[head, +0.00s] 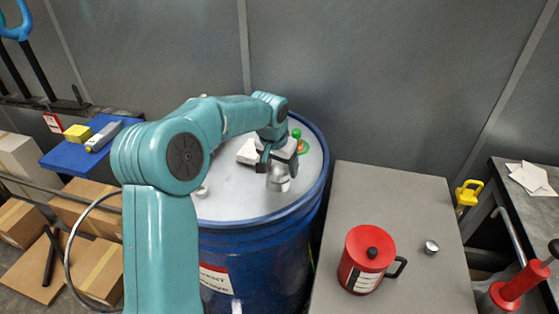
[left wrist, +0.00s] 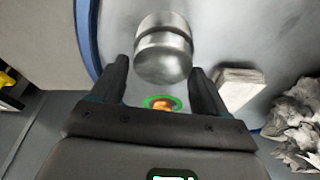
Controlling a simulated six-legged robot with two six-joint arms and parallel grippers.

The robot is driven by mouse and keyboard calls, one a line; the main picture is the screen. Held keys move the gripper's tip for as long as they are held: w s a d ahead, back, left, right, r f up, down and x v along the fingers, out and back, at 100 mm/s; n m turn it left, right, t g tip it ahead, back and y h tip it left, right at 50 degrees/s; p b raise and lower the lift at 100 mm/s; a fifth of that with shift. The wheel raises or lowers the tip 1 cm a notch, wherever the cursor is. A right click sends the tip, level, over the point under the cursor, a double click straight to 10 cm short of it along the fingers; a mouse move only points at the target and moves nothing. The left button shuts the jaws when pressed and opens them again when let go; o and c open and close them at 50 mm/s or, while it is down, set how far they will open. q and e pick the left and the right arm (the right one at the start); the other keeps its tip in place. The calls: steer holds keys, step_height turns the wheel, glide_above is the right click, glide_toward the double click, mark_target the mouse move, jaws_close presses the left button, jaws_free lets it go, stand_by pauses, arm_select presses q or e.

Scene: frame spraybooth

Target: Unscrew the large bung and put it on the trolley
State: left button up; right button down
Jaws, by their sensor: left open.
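The large bung (head: 278,180) is a silver two-step cylinder at the grey lid (head: 235,203) of the blue drum (head: 265,255). My left gripper (head: 277,167) is open above the lid, right at the bung. In the left wrist view, the bung (left wrist: 163,50) is ahead of and between the two open fingers (left wrist: 160,85), with a gap on each side. I cannot tell whether it is loose. A grey flat top (head: 385,190), which may be the trolley, stands right of the drum. My right gripper is not in view.
A red jug (head: 367,258) and a small silver cap (head: 431,247) stand on the grey top; its back half is clear. A green ring with an orange centre (left wrist: 162,103) and a pale block (left wrist: 240,86) are near the bung. Cardboard boxes (head: 100,265) lie left.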

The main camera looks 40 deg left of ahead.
arm_select(q)
steer(key=shift+s+m, duration=0.1)
steer(key=shift+m, duration=0.8)
steer(key=m+p, duration=0.1)
steer(key=m+h+p, duration=0.1)
steer(key=shift+r+m, duration=0.2)
steer(key=shift+m, duration=0.1)
steer(key=shift+f+m+h, duration=0.15)
steer(key=shift+m+h, duration=0.25)
steer(key=shift+m, duration=0.7)
steer(key=shift+d+m+p, duration=0.2)
steer(key=shift+m+p, duration=0.55)
steer(key=shift+m, duration=0.35)
steer(key=shift+m+g+h+p, duration=0.3)
steer(key=shift+m+h, duration=0.2)
steer(key=shift+m, duration=0.7)
steer(key=m+p, duration=0.1)
steer(key=m, duration=0.1)
steer(key=shift+d+m, duration=0.1)
steer(key=shift+m, duration=0.3)
steer(key=shift+m+g+h, duration=0.3)
steer(key=shift+m, duration=0.5)
steer(key=c, duration=0.7)
steer(key=shift+f, duration=0.15)
steer(key=shift+n, duration=0.5)
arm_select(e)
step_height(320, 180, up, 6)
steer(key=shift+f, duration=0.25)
